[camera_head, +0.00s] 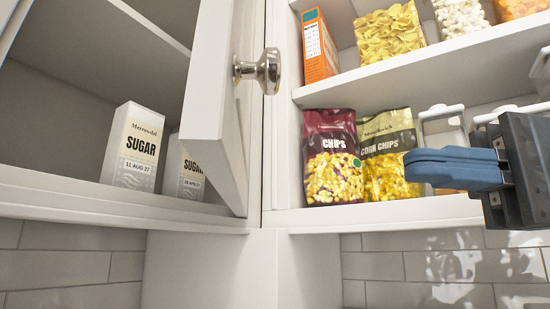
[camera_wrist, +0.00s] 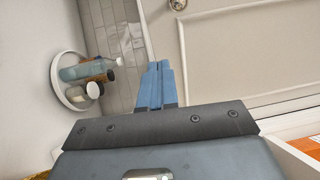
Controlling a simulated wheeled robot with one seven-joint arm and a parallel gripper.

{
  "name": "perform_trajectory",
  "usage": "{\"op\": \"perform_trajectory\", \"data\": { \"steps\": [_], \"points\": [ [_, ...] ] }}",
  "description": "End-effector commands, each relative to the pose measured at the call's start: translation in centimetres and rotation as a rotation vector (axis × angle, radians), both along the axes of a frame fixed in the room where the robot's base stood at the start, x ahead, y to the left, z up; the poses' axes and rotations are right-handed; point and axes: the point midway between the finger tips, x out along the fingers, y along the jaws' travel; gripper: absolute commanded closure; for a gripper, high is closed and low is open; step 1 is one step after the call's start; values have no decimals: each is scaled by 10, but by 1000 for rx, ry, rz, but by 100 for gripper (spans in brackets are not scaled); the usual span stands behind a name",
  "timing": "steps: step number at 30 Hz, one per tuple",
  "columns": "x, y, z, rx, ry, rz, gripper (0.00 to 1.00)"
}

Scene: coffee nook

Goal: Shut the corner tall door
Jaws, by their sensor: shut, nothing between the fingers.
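A white cabinet door (camera_head: 212,75) stands open in the head view, seen nearly edge-on, between the left cabinet and the right shelves. A round metal knob (camera_head: 258,70) sits on its right-hand face. My gripper (camera_head: 410,164) is at the right, in front of the shelves. Its blue fingers are shut together, empty, pointing left toward the door and well apart from it. In the wrist view my gripper (camera_wrist: 158,66) points at open space beside a white panelled door (camera_wrist: 235,45) with a knob (camera_wrist: 178,4). I cannot tell whether this is the same door.
Two sugar boxes (camera_head: 137,146) stand in the left cabinet. The right shelves hold chips bags (camera_head: 332,160), corn chips (camera_head: 390,150) and an orange box (camera_head: 318,48). A round white tray (camera_wrist: 57,75) with bottles shows in the wrist view. Space between gripper and door looks clear.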

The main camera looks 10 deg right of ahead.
Motion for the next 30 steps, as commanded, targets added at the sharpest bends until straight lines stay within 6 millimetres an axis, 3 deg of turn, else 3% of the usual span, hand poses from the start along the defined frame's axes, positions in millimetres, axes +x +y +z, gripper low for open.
{"op": "perform_trajectory", "data": {
  "steps": [3, 11, 24, 30],
  "points": [
    [-14, -1, 10, -51, -12, 34, 100],
    [-20, 16, 13, -74, -12, 53, 100],
    [-18, 100, 14, -72, -13, 52, 100],
    [-17, 127, 13, -71, -11, 50, 100]
  ]
}}
